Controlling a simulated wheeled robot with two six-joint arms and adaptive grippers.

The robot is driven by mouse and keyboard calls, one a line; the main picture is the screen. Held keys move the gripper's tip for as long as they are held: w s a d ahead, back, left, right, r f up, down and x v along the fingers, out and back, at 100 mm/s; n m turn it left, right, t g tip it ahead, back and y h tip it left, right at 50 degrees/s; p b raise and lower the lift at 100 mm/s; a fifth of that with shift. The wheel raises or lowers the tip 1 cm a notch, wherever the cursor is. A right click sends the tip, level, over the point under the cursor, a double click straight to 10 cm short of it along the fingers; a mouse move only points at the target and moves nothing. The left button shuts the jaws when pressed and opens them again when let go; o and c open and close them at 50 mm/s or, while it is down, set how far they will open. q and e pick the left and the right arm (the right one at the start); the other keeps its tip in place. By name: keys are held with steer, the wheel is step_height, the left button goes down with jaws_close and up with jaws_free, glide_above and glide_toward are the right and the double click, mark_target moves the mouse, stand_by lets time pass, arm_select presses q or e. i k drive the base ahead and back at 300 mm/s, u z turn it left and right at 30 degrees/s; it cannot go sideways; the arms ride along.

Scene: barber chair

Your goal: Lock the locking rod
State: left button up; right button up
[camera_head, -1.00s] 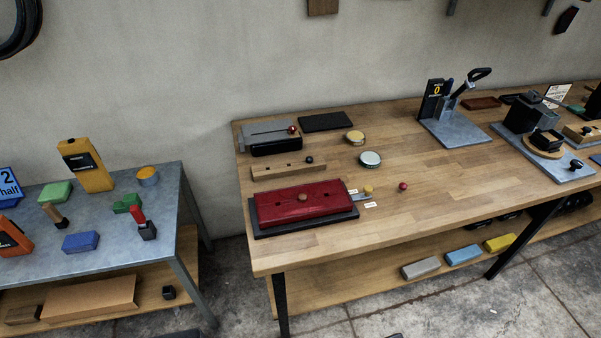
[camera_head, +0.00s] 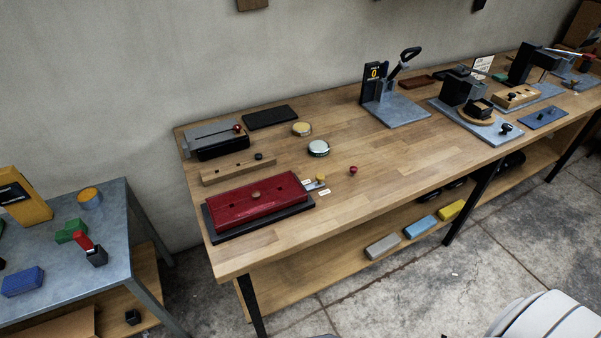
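No part labelled as the locking rod shows. A grey and black block (camera_head: 222,144) at the back left of the wooden bench carries a thin rod along its top, with a red knob (camera_head: 237,129) at its right end. A red box (camera_head: 256,204) lies on a black base at the front left, with a small metal piece and yellow knob (camera_head: 320,177) at its right side and small white labels beside it. A small red knob (camera_head: 353,169) stands apart to the right. Whether any rod is locked cannot be told. Neither gripper is in view.
The wooden bench (camera_head: 380,155) has free room in its middle. A wooden strip (camera_head: 235,170) lies between block and red box. A lever device (camera_head: 392,95) stands at the back. A metal table (camera_head: 70,260) stands left, with a gap between. Several coloured blocks lie on the lower shelf.

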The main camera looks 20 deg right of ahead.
mark_target(321, 178)
steer(key=u, duration=1.45)
steer(key=k, duration=1.05)
steer(key=z, duration=1.65)
steer(key=i, duration=0.5)
steer(key=u, duration=0.15)
